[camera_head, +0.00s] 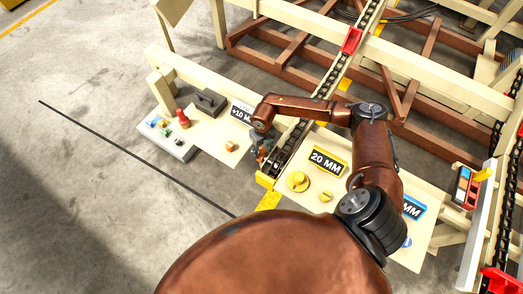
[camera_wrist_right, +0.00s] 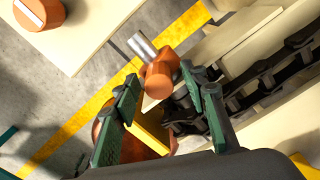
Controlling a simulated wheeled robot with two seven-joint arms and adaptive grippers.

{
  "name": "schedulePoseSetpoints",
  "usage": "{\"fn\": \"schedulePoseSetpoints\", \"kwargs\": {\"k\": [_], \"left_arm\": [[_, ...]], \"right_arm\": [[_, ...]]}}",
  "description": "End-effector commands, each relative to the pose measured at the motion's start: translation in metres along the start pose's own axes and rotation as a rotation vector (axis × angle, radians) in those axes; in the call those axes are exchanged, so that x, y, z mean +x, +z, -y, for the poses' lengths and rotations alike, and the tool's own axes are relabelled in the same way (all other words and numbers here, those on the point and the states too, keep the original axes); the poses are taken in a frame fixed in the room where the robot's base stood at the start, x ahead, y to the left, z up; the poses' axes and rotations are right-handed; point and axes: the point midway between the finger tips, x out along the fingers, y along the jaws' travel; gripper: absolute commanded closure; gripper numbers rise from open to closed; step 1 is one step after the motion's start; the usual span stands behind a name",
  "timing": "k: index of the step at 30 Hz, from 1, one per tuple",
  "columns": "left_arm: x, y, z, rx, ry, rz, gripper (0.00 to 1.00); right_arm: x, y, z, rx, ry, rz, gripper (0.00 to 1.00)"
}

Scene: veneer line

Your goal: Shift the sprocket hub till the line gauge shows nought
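My right gripper (camera_head: 262,152) is at the near end of the chain conveyor, partly hidden by its own arm. In the right wrist view its two dark green fingers (camera_wrist_right: 168,82) stand apart. An orange hub-like piece (camera_wrist_right: 160,78) with a silver pin shows between and just beyond the fingertips; I take it as the sprocket hub. I cannot tell whether a finger touches it. A dark sign (camera_head: 242,114) reading about "+10 M", partly covered by my arm, appears to be the line gauge. My left gripper is not in view.
A button box (camera_head: 166,138) with a red lamp stands left. The chain conveyor (camera_head: 320,88) runs away upward. Yellow discs (camera_head: 297,181) lie by the "20 MM" sign (camera_head: 325,162). Open floor lies lower left.

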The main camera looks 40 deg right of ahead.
Motion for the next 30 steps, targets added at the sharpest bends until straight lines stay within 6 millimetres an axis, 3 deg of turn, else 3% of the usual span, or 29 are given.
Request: {"fn": "schedulePoseSetpoints", "kwargs": {"k": [6, 24, 30], "left_arm": [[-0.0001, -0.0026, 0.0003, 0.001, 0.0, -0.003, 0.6], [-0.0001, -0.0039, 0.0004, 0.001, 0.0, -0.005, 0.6], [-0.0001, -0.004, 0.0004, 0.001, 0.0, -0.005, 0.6]], "right_arm": [[0.0001, 0.0007, -0.0008, -0.001, 0.0, 0.001, 0.6], [-0.0001, 0.0009, -0.0011, -0.002, 0.0, 0.001, 1.0], [-0.0002, 0.0009, -0.001, -0.002, 0.0, 0.001, 1.0]]}}
